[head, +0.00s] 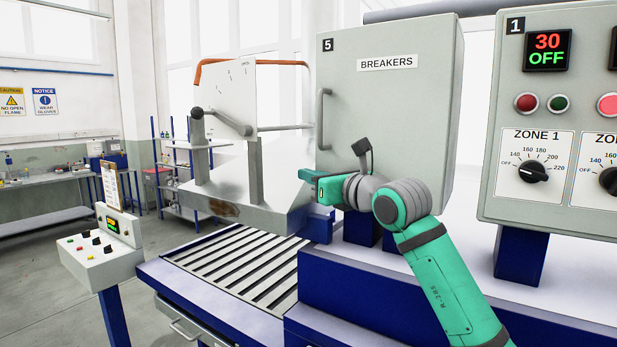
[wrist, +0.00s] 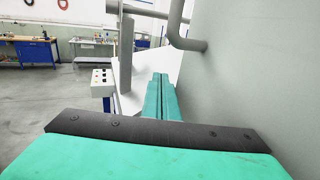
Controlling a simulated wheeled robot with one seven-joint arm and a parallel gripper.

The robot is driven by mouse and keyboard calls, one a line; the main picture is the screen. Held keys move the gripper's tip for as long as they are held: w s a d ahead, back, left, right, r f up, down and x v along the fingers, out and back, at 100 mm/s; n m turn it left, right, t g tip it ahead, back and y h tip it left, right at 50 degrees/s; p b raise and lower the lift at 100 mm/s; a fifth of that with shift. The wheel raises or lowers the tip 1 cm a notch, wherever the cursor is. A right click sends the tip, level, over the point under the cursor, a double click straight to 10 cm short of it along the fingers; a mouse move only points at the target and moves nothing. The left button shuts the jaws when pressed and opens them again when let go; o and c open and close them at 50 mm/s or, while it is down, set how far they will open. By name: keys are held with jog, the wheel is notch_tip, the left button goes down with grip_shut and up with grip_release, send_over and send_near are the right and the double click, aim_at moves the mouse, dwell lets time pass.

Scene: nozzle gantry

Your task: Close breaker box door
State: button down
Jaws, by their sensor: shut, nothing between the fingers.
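The grey breaker box (head: 440,110) stands on a blue base. Its front door (head: 385,115) bears a "BREAKERS" label and a vertical bar handle (head: 322,119) near its left edge. No gap along the door shows in the head view, but its far left edge is hard to judge. My green gripper (head: 310,176) is in front of the door's lower left part, below the handle, pointing left. In the wrist view the gripper fingers (wrist: 163,92) are together and empty, close beside the grey door face (wrist: 240,70). Whether they touch it is unclear. The handle (wrist: 188,42) is ahead.
A zone control panel (head: 555,110) stands right of the breaker box. Left of it are a metal machine with a lever (head: 225,130) and a roller conveyor (head: 235,265). A small button console (head: 100,250) stands at lower left. Open floor lies beyond.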

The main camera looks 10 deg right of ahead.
jog(key=shift+a, duration=0.15)
jog(key=s+a, duration=0.9)
jog(key=s, duration=0.2)
jog(key=s+a+f+m+g+y, duration=0.1)
jog(key=s+a+f+m+y, duration=0.45)
jog(key=f, duration=0.45)
jog(key=s+a+f+m+g+y, duration=0.1)
jog(key=s+a+f+m+y, duration=0.1)
jog(key=s+a+f+y, duration=0.5)
jog(key=s+d+f+m+t+h, duration=0.3)
jog(key=s+f+m+h, duration=0.25)
jog(key=f+m, duration=0.4)
jog(key=s+d+f+m+t+h, duration=0.2)
jog(key=s+f+m+t+h, duration=0.25)
jog(key=f+m+h, duration=0.4)
jog(key=s+d+f+m+t+h, duration=0.25)
jog(key=s+f+m+h, duration=0.3)
jog(key=f+m, duration=0.5)
jog(key=s+d+f+m+g, duration=0.2)
jog(key=s+f+g, duration=0.2)
jog(key=s+f, duration=0.3)
jog(key=s+d+f+m+g+h, duration=0.1)
jog(key=s+d+f+m+g, duration=0.1)
jog(key=s+f, duration=0.6)
jog(key=s+m+g, duration=0.1)
jog(key=s+g, duration=0.1)
jog(key=s, duration=0.3)
jog(key=shift+s+g, duration=0.2)
jog(key=shift+g, duration=0.1)
